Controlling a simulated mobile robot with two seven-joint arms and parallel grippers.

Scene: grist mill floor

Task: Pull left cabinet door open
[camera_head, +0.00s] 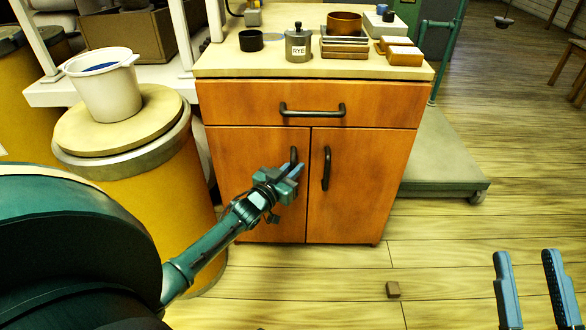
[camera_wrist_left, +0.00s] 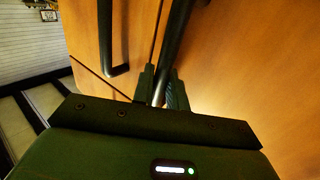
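The orange-brown wooden cabinet stands ahead with a left door (camera_head: 245,150) and a right door (camera_head: 355,210) under one drawer (camera_head: 370,105). Both doors look flush and closed. The left door's dark upright bar handle (camera_head: 294,154) is partly covered by my left gripper (camera_head: 297,171). In the left wrist view this handle (camera_wrist_left: 178,35) runs down between the fingers of my left gripper (camera_wrist_left: 164,75), which sit close on either side of it. The right door's handle (camera_head: 327,168) is free; it also shows in the wrist view (camera_wrist_left: 105,40). My right gripper (camera_head: 527,257) is open and empty at lower right.
A yellow barrel (camera_head: 180,230) with a white bucket (camera_head: 108,92) on its lid stands left of the cabinet. A green platform scale (camera_head: 440,160) stands to the right. Jars and trays fill the cabinet top. A small brown block (camera_head: 393,290) lies on the otherwise clear floor in front.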

